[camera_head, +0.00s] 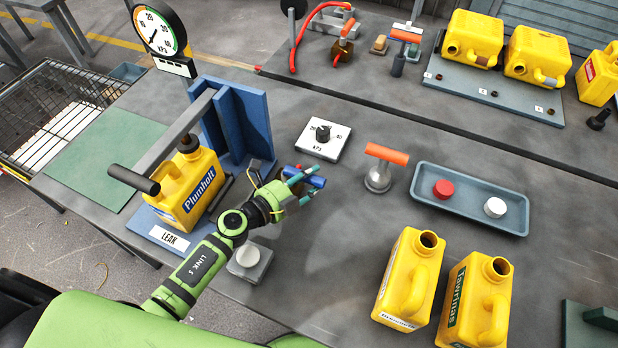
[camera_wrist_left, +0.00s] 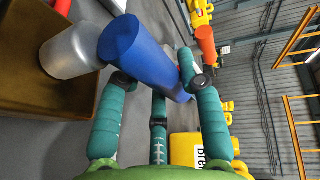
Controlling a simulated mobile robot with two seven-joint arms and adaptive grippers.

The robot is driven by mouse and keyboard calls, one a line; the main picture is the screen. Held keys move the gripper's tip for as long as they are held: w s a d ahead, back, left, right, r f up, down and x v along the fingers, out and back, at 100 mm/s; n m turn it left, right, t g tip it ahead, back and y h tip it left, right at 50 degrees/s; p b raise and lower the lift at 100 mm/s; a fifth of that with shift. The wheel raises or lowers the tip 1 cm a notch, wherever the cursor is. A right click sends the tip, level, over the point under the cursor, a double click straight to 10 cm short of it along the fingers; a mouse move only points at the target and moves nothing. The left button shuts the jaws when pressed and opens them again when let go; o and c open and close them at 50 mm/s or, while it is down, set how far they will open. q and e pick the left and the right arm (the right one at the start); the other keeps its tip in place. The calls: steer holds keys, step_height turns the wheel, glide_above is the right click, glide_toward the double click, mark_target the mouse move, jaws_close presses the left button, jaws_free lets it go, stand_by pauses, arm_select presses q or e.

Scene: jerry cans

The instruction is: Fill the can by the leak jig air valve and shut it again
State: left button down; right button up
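The yellow Plumholt can (camera_head: 184,190) stands upright in the blue leak jig (camera_head: 240,125), beside the LEAK label. A grey lever arm with a black handle (camera_head: 133,180) crosses over it, with a black piece at its mouth. My left gripper (camera_head: 303,187) is at the blue valve handle (camera_head: 317,182), with fingers on both sides of it. In the left wrist view, the blue handle (camera_wrist_left: 140,55) lies diagonally between the fingers (camera_wrist_left: 155,75), beside a grey metal cylinder (camera_wrist_left: 70,52). Whether the fingers press on it is unclear. My right gripper is out of view.
A kPa gauge (camera_head: 158,30) stands behind the jig; a regulator knob (camera_head: 323,133) is nearby. Right of my gripper are an orange-handled tool (camera_head: 385,155), a blue-grey tray (camera_head: 430,205) with red and white caps, and two yellow cans (camera_head: 410,275). A green mat (camera_head: 95,150) is clear.

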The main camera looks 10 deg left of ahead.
arm_select(q)
steer(key=shift+s+a+f+m+g+h+b, duration=0.2)
steer(key=shift+s+m+g+h+b, duration=0.1)
steer(key=shift+m+g+h+b, duration=0.35)
steer(key=shift+s+a+m+g+h+b, duration=0.1)
steer(key=shift+s+m+g+h+b, duration=0.15)
steer(key=shift+m+g+h+b, duration=0.25)
steer(key=shift+s+a+m+g+h+b, duration=0.1)
steer(key=shift+s+m+g+h+b, duration=0.15)
steer(key=shift+m+g+h+b, duration=0.25)
steer(key=shift+s+m+g+h, duration=0.15)
steer(key=shift+m+g+h, duration=0.1)
steer(key=shift+m+h, duration=0.1)
steer(key=shift+s+r+g, duration=0.2)
steer(key=shift+g, duration=0.1)
steer(key=c, duration=1.1)
jaws_free()
steer(key=shift+o, duration=0.2)
